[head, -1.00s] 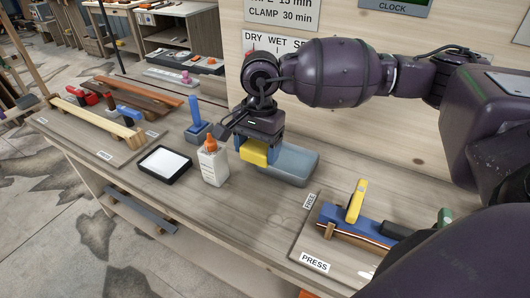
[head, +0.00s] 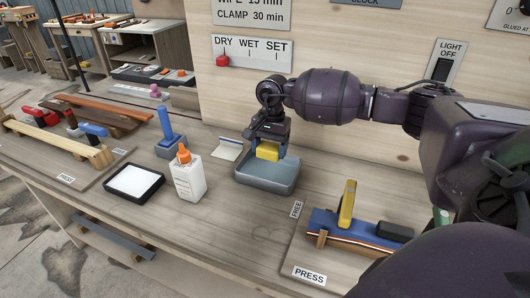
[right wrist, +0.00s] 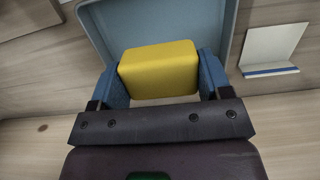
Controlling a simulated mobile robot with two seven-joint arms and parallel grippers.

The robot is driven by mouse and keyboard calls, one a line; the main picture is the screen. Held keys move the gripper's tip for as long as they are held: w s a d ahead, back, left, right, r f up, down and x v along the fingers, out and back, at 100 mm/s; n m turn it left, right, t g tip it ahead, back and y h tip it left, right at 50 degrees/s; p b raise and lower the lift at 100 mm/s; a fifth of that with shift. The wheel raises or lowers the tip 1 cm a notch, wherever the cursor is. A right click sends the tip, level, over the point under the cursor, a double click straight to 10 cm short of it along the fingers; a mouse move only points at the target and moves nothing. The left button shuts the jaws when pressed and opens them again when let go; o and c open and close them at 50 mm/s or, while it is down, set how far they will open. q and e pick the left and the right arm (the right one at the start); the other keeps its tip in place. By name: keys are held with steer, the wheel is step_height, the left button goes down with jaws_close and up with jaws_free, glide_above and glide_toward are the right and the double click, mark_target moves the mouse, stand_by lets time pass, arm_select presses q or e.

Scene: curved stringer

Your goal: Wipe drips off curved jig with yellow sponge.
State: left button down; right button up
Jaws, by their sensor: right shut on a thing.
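The yellow sponge (head: 267,151) is clamped between the blue fingers of my right gripper (head: 268,148). In the right wrist view the sponge (right wrist: 160,69) fills the space between the fingers. The sponge is over the grey-blue tray (head: 262,183) on the bench; whether it touches the tray is hard to tell. The curved jig (head: 352,230), blue with a striped strip and a yellow clamp (head: 347,205), lies on the PRESS board at the right front. Drips on it are too small to make out. My left gripper is not in view.
A glue bottle (head: 188,176) with an orange cap, a dark-framed white pad (head: 134,181) and a blue-handled tool (head: 168,135) stand left of the tray. Another clamped board is at the far left.

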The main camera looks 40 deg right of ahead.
mark_target(269, 159)
steer(key=shift+f, duration=0.8)
step_height(269, 159, down, 2)
steer(key=shift+f+b, duration=0.2)
steer(key=shift+b, duration=0.35)
steer(key=shift+f, duration=1.05)
steer(key=shift+f+b, duration=0.15)
steer(key=shift+b, duration=0.2)
steer(key=shift+f, duration=0.2)
steer(key=shift+f, duration=0.15)
